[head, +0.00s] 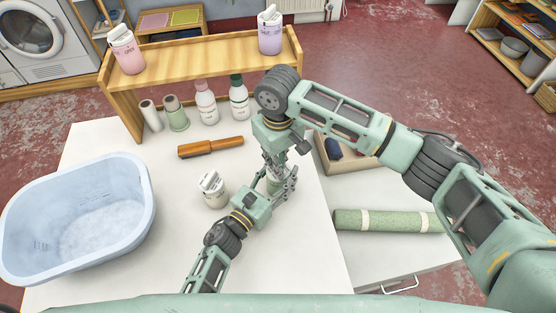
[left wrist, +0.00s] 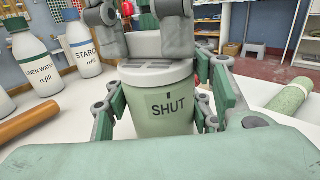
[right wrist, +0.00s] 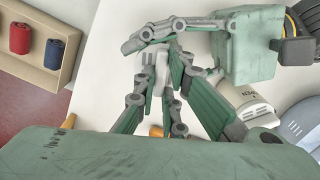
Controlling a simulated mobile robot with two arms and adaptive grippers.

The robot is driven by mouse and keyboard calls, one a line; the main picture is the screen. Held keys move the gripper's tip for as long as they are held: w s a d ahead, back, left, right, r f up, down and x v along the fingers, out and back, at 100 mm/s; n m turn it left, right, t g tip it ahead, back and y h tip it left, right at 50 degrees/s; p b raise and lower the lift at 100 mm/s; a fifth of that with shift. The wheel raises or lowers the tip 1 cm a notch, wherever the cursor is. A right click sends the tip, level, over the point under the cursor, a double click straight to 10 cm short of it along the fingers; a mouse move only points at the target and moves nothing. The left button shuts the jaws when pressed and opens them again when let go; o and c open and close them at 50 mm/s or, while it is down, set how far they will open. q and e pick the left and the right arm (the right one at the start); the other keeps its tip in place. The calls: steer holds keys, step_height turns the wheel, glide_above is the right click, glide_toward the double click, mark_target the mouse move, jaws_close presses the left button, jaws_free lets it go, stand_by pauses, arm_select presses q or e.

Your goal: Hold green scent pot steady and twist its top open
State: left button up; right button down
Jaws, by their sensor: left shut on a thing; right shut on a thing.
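The green scent pot (left wrist: 160,105) stands upright, with the word SHUT and a dark mark on its side. Its grey slotted top (left wrist: 155,68) sits on it. My left gripper (left wrist: 165,112) is shut around the pot's body, a finger on each side. My right gripper (left wrist: 146,45) comes down from above and is shut on the pot's top. In the head view the pot (head: 273,184) is mostly hidden between the two grippers. In the right wrist view the fingers of my right gripper (right wrist: 158,75) close together over the top, and the left gripper (right wrist: 180,28) shows beyond.
A pale pot (head: 213,190) stands close to my left gripper. A blue basin (head: 140,225) fills the table's left. A green roll (head: 385,221) lies right.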

steer(key=shift+w+d+n, duration=0.25)
steer(key=shift+d+n, duration=0.05)
steer(key=shift+n, duration=0.1)
stand_by(0.3)
steer(key=c, duration=2.1)
jaws_free()
steer(key=shift+s+a+r, duration=0.1)
steer(key=shift+s+a, duration=0.05)
steer(key=shift+a, duration=0.05)
step_height(320, 180, up, 12)
steer(key=shift+o, duration=0.4)
